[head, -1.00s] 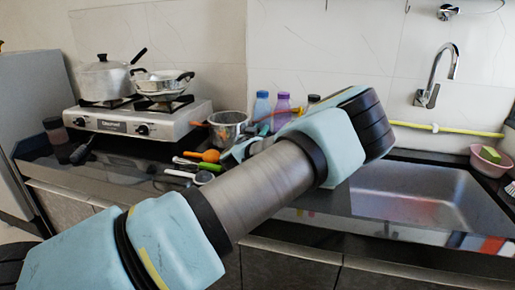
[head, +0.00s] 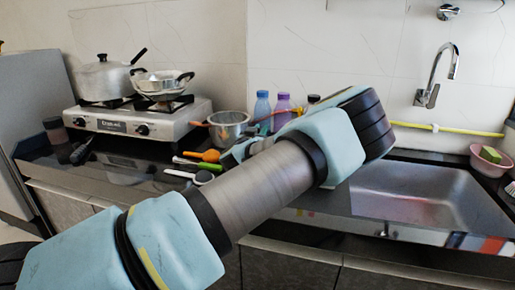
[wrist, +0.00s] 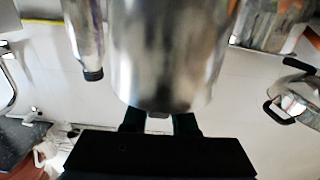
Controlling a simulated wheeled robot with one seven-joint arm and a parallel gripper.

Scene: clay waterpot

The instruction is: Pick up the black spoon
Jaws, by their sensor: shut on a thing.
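My gripper (wrist: 160,122) shows at the bottom middle of the wrist view, with its two dark fingers in front of a large, blurred metal vessel (wrist: 170,55). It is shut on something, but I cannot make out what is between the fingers. In the head view my arm hides the gripper, close to the steel saucepan (head: 228,128). I cannot clearly pick out the black spoon in any view now. An orange spoon (head: 208,155) and a white-handled utensil (head: 180,174) lie on the dark counter left of my arm.
The stove (head: 140,122) with a pot and pan stands at the back left. Several bottles (head: 262,105) stand behind my arm. The sink (head: 410,195) is at the right, with a tap (head: 435,75) and a pink bowl (head: 490,160).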

